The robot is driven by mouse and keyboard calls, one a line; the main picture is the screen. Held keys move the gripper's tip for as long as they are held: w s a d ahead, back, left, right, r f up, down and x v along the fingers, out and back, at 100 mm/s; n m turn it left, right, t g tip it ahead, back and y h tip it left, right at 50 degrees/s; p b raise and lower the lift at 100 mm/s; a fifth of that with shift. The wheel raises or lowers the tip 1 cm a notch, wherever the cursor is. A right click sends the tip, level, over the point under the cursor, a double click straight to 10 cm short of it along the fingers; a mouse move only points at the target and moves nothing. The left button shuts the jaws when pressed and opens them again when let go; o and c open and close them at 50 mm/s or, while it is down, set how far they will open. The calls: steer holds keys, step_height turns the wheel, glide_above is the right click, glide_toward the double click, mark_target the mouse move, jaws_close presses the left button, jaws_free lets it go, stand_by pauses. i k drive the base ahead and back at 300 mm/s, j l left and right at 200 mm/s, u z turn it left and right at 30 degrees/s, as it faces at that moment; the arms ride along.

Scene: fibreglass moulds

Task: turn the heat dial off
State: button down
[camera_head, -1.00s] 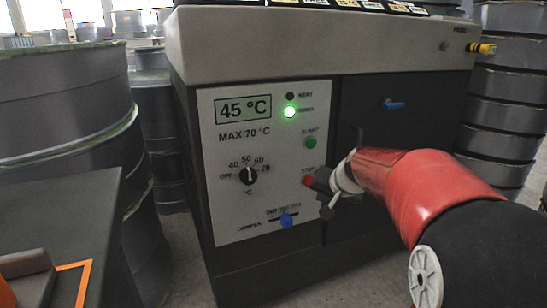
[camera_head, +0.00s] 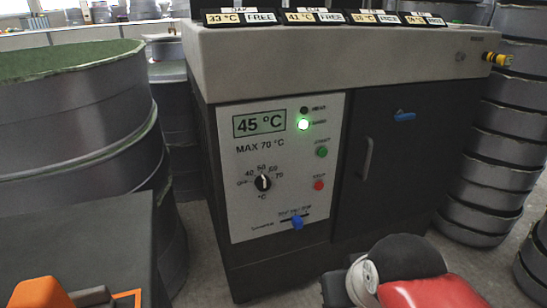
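The heat dial (camera_head: 262,183) is a round black knob on the white control panel (camera_head: 240,215) of a dark cabinet. Its white mark points about upward, near 50 on a scale running from OFF on the left to 70 on the right. The display (camera_head: 260,123) above reads 45 °C. My red and black arm shows at the bottom edge, right of and below the panel. My gripper itself cannot be made out in the head view. Nothing touches the dial.
A lit green lamp (camera_head: 303,125), green button (camera_head: 322,151), red button (camera_head: 319,185) and blue slider knob (camera_head: 297,223) share the panel. Grey moulds stand left (camera_head: 75,120) and right (camera_head: 490,175). A dark surface (camera_head: 90,235) with orange items is front left.

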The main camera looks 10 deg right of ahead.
mark_target(262, 182)
steer(key=k+j+z, duration=0.5)
steer(key=k+z, duration=0.15)
steer(key=k, duration=0.3)
